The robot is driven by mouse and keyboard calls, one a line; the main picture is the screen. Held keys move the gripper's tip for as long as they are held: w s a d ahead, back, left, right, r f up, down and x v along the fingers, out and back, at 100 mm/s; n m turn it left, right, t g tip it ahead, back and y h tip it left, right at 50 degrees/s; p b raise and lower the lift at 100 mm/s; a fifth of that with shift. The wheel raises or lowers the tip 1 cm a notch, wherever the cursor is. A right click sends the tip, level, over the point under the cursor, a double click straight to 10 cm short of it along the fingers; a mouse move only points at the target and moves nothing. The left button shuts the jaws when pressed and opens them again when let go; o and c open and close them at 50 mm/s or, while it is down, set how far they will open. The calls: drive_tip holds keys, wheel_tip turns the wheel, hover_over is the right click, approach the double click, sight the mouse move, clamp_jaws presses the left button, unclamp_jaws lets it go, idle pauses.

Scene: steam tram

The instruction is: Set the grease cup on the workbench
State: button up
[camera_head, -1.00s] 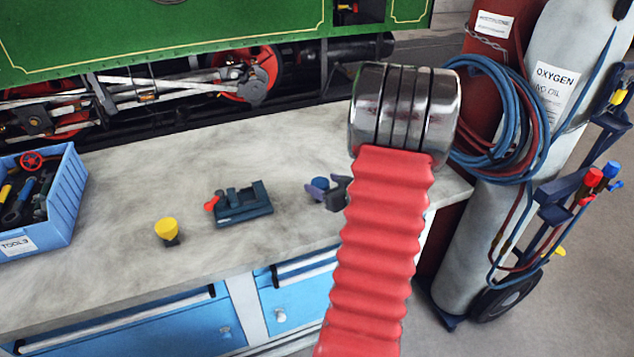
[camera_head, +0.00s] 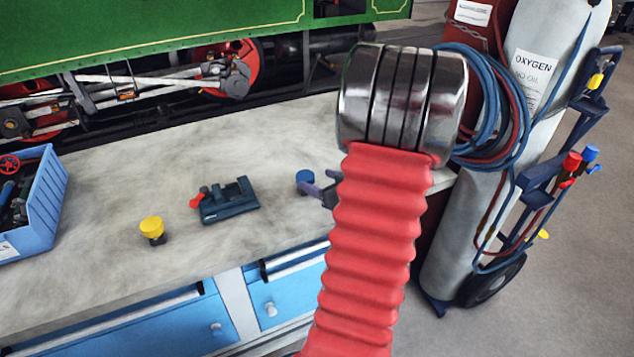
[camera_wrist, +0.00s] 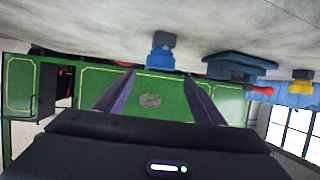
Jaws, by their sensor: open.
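Two small cups with dark bases stand on the grey workbench (camera_head: 100,200): a blue one (camera_head: 305,177) and a yellow one (camera_head: 151,228). I cannot tell which is the grease cup. The wrist view is upside down; it shows the blue cup (camera_wrist: 161,55) ahead of my fingers and the yellow cup (camera_wrist: 301,80) farther right. My gripper (camera_head: 326,192) is low over the bench beside the blue cup, mostly hidden behind my red sleeve. In the wrist view my gripper (camera_wrist: 158,76) has its purple fingers apart, with nothing held between them.
A dark teal vise-like tool (camera_head: 229,202) with a red knob stands between the cups. A blue tool crate (camera_head: 45,205) is at the left. An oxygen cylinder (camera_head: 465,230) with hoses (camera_head: 505,120) stands right of the bench. The green tram (camera_head: 150,35) is behind. The bench's middle left is clear.

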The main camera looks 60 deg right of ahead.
drive_tip(key=w+a+r+g+h, duration=0.2)
drive_tip(key=w+a+r, duration=0.3)
drive_tip(key=w+r, duration=0.2)
drive_tip(key=w+a+r+n+g, duration=0.15)
drive_tip(key=a+r, duration=0.45)
drive_tip(key=a, duration=0.6)
drive_tip(key=s+a+n+g+y, duration=0.1)
drive_tip(key=s+a, duration=0.5)
drive_tip(key=a, duration=0.8)
drive_tip(key=s+a+r+n+g+y, duration=0.1)
drive_tip(key=s+a+y, duration=0.4)
drive_tip(key=a, duration=1)
drive_tip(key=shift+s+r+n+g+y, duration=0.3)
drive_tip(key=shift+s+g, duration=0.55)
drive_tip(key=shift+s, duration=0.4)
